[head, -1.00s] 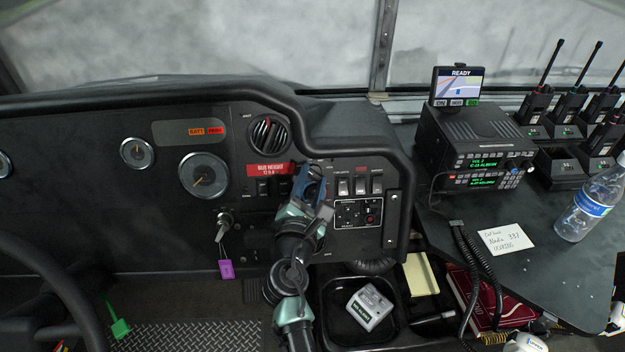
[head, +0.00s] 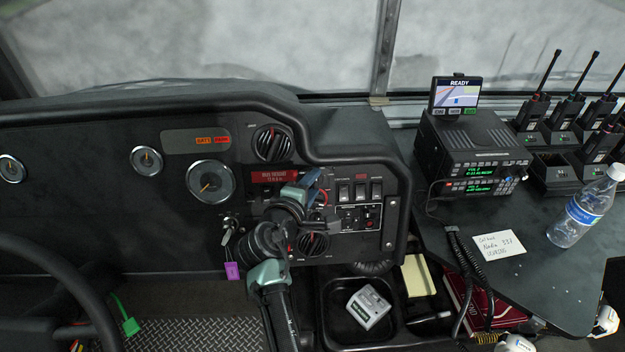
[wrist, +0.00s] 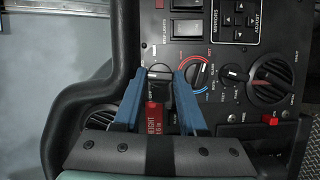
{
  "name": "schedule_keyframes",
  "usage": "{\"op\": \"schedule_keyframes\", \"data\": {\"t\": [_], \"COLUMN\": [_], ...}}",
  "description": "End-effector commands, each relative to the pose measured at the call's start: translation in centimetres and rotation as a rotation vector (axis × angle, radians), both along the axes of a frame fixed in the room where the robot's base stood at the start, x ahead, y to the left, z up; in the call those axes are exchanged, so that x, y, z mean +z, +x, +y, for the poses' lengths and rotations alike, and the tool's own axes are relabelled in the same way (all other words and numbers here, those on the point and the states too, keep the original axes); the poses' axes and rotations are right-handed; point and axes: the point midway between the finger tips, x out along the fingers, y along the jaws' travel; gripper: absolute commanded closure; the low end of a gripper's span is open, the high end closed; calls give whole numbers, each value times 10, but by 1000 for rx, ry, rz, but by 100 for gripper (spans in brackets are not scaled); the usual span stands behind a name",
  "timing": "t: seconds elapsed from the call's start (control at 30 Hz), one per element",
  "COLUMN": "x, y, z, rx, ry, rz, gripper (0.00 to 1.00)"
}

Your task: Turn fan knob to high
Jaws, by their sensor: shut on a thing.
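My gripper (wrist: 160,76) has its two blue fingers pressed toward the dash panel, with a black control (wrist: 160,88) between their tips. In the head view my gripper (head: 314,182) is right of the red height label; the arm hides much of what it holds. I cannot tell for certain whether this control is the fan knob. Just right of the fingers in the wrist view is a black knob (wrist: 197,74) with a red and blue arc.
A round vent (wrist: 268,82) and a red button (wrist: 273,121) lie farther right in the wrist view. Rocker switches (head: 343,193) sit right of my gripper in the head view. A key with a purple tag (head: 232,271) hangs left of my arm.

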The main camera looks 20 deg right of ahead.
Motion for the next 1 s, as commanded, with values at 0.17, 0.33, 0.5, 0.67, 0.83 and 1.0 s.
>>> {"op": "schedule_keyframes", "data": {"t": [0.17,0.33,0.5,0.67,0.83,1.0], "x": [5,6,7,8,8,8], "y": [1,1,1,1,1,1], "z": [0,-1,-2,-3,-4,-5], "rx": [-56,-114,-168,-221,-277,-326], "ry": [153,299,445,582,725,858], "rz": [-42,-84,-126,-165,-207,-245], "gripper": [100,100,100,100,100,100]}}
